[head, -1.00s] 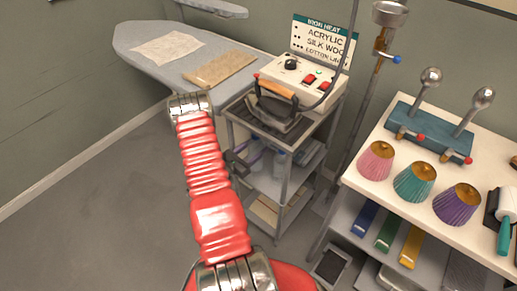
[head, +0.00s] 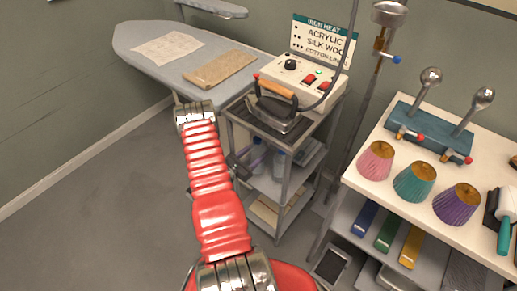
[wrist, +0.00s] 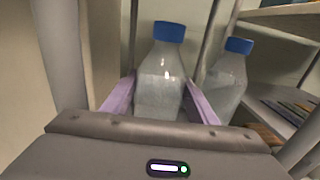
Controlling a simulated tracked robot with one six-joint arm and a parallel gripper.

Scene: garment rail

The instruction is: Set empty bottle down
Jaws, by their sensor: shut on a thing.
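My gripper (wrist: 160,82) is shut on a clear bottle with a blue cap (wrist: 161,88). Its two lilac fingers lie on either side of the bottle, which stands about upright. A second clear bottle with a blue cap (wrist: 226,84) stands just to the right, outside the fingers. In the head view, my gripper (head: 256,158) reaches into the trolley (head: 286,186) between its top and middle shelf. The second bottle (head: 279,164) shows there behind a post. The bottom of the held bottle is hidden, so I cannot tell if it touches the shelf.
An iron (head: 278,106) and a control box (head: 306,84) stand on the trolley top, close above my gripper. Trolley posts stand near the bottles. The ironing board (head: 150,75) is behind on the left. A white table (head: 400,170) stands on the right. The floor at left is clear.

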